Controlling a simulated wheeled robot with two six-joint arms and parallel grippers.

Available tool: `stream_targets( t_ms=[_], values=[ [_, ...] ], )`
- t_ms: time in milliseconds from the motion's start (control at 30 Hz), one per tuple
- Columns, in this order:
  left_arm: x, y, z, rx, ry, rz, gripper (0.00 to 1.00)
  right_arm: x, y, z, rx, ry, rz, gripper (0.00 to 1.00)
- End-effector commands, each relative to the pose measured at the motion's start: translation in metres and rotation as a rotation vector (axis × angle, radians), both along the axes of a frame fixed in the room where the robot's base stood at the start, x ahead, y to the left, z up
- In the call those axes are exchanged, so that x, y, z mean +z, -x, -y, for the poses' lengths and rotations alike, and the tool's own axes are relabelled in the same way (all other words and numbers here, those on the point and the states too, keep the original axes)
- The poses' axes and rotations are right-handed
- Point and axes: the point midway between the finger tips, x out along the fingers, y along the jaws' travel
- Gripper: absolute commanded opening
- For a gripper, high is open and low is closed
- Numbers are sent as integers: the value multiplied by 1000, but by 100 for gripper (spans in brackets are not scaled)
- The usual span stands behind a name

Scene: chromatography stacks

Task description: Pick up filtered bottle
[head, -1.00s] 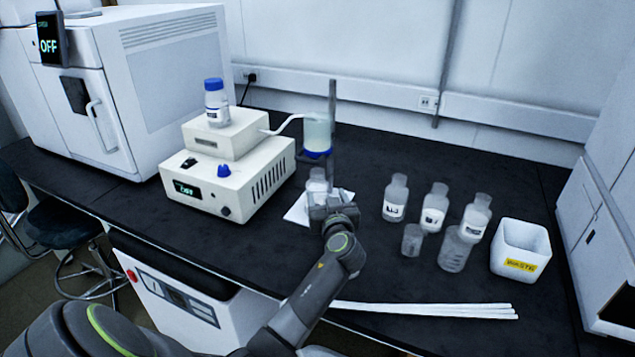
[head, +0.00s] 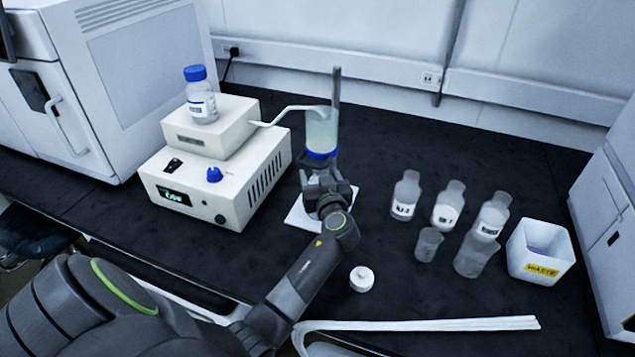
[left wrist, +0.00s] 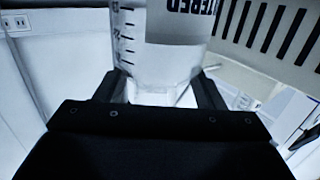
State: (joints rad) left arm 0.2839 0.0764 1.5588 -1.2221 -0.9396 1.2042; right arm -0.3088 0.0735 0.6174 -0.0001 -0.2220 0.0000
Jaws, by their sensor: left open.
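The filtered bottle (left wrist: 155,62) is clear, with black graduation marks and a label whose visible letters read "TERED". In the left wrist view it stands between the two fingers of my left gripper (left wrist: 153,92), which is open around it. Whether the fingers touch the glass is not clear. In the head view my left gripper (head: 324,186) is over the white pad, just below the filter column (head: 321,130) with its blue ring. There the gripper hides most of the bottle. My right gripper is not in view.
A pale pump unit (head: 222,170) with a blue-capped bottle (head: 201,95) on top stands left of the gripper. Several clear bottles and beakers stand to the right, near a white waste bin (head: 540,250). A white cap (head: 362,279) and white strips (head: 430,324) lie in front.

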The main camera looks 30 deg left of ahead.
Motion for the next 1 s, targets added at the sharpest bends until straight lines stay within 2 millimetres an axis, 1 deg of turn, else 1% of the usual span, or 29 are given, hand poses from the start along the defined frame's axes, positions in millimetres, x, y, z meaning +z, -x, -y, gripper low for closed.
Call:
stream_targets(
  t_ms=[33,100,167,200,233,333,433,567,600,700,867,1000],
  values=[
    [-1,1,1,0,1,-1,62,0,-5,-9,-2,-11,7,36],
    [-1,1,1,1,1,-1,62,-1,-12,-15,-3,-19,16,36],
    [-1,1,1,0,1,-1,62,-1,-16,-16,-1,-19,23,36],
    [-1,0,0,0,1,-1,62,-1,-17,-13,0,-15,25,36],
    [-1,0,0,0,1,-1,60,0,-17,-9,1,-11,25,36],
    [-1,0,0,0,1,-1,47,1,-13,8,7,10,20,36],
    [-1,0,0,0,1,-1,34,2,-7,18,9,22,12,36],
    [-1,0,0,0,1,-1,17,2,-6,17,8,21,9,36],
    [-1,0,0,0,1,-1,11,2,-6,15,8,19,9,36],
    [-2,0,0,1,1,-1,0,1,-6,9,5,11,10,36],
    [-1,0,0,0,1,-1,0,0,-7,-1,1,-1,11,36],
    [-1,0,0,0,1,-1,0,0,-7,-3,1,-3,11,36]
  ],
)
